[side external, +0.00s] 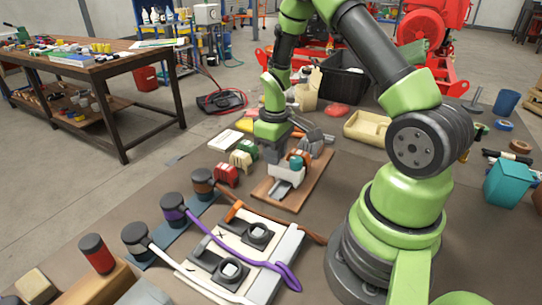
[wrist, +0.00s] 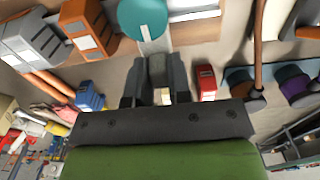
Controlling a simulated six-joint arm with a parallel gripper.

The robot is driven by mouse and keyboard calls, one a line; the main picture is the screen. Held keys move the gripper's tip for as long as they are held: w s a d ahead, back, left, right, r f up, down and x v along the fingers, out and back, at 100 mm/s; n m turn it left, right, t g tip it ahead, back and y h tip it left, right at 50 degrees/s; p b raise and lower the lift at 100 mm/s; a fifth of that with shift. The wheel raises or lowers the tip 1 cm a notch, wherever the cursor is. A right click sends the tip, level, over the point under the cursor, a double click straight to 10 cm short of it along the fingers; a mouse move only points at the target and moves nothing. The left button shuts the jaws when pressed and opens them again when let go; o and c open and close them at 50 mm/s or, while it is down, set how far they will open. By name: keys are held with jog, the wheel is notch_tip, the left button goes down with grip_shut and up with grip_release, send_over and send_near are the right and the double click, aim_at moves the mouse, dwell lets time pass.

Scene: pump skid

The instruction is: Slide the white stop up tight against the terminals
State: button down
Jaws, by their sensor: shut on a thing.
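In the side view, a wooden board (side external: 304,192) carries a grey metal rail (side external: 283,189). My gripper (side external: 272,165) points down at the rail, its jaws shut. The white stop (side external: 288,170) shows as a pale block at the jaws; the fingers hide part of it. Beside it are a teal rounded piece (side external: 296,156) and an orange piece (side external: 307,156), with grey blocks (side external: 315,143) behind. In the wrist view my gripper (wrist: 156,75) is close to the teal piece (wrist: 143,17); orange (wrist: 86,25) and grey (wrist: 32,38) blocks stand left. Any gap at the stop is unclear.
A beige tray (side external: 367,128) and black bin (side external: 343,78) stand behind.

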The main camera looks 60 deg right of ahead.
jog(key=c, duration=1)
grip_release()
jog(key=shift+c, duration=0.2)
notch_tip(320, 180, up, 10)
jog(key=shift+w, duration=0.45)
notch_tip(320, 180, down, 10)
